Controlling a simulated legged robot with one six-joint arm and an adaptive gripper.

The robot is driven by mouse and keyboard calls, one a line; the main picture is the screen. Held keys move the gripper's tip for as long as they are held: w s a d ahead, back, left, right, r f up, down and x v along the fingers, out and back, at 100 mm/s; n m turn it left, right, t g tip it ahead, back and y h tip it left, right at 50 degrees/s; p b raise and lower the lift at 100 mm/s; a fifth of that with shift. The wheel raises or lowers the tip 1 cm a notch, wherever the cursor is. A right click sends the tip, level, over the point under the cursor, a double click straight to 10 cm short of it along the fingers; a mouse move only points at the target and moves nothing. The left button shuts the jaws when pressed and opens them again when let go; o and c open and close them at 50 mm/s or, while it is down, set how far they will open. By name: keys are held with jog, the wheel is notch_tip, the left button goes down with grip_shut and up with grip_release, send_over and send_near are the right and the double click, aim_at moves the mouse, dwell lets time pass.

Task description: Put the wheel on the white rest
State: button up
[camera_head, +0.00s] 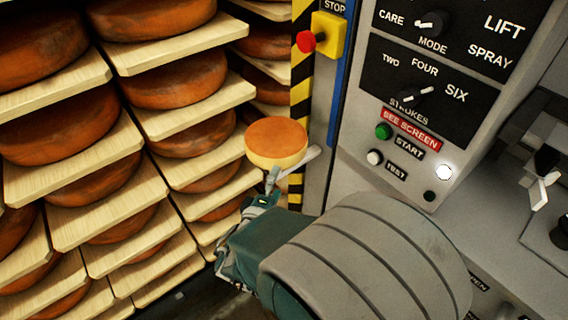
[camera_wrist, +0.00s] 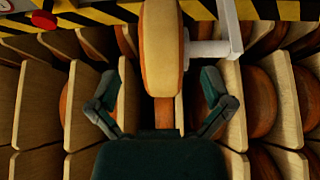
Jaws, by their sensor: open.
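A small cheese wheel (camera_head: 277,137) with an orange top and pale yellow side shows in the head view, left of the machine. In the wrist view the wheel (camera_wrist: 163,45) is seen edge-on, upright in the picture and centred ahead of the fingers. A white bar (camera_head: 302,162), apparently the white rest, meets the wheel's lower right edge in the head view. In the wrist view it is a bent white bar (camera_wrist: 226,35) on the wheel's right. I cannot tell whether it bears the wheel. My gripper (camera_wrist: 158,74) is open, fingers spread either side, with gaps to the wheel.
Shelves (camera_head: 103,197) of large orange-brown cheese wheels fill the left. A grey machine panel (camera_head: 352,157) with dials and buttons stands on the right. A yellow-black striped post (camera_head: 300,95) and a red stop button (camera_head: 306,41) are close behind the wheel.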

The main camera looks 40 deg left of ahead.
jog(key=w+d+r+m+g+h, duration=0.2)
jog(key=d+m+h, duration=0.2)
jog(key=d, duration=0.6)
jog(key=w+d+r+m+g+h, duration=0.2)
jog(key=d+m+g+h, duration=0.15)
jog(key=d, duration=0.55)
jog(key=w+d+r+m+g+h, duration=0.1)
jog(key=w+d+m+h, duration=0.3)
jog(key=d, duration=0.6)
jog(key=s+d+m+g, duration=0.4)
jog(key=s+d+g, duration=0.25)
jog(key=d, duration=0.45)
jog(key=s+d+r+m+t+y, duration=0.1)
jog(key=s+d+r+m+y, duration=0.2)
jog(key=s+r+m+y, duration=0.1)
jog(key=shift+s+d+r+m+y, duration=0.15)
jog(key=shift+s+r+m+y, duration=0.2)
jog(key=shift+s+m+y, duration=0.8)
jog(key=shift+s+n, duration=0.3)
jog(key=shift+s, duration=0.15)
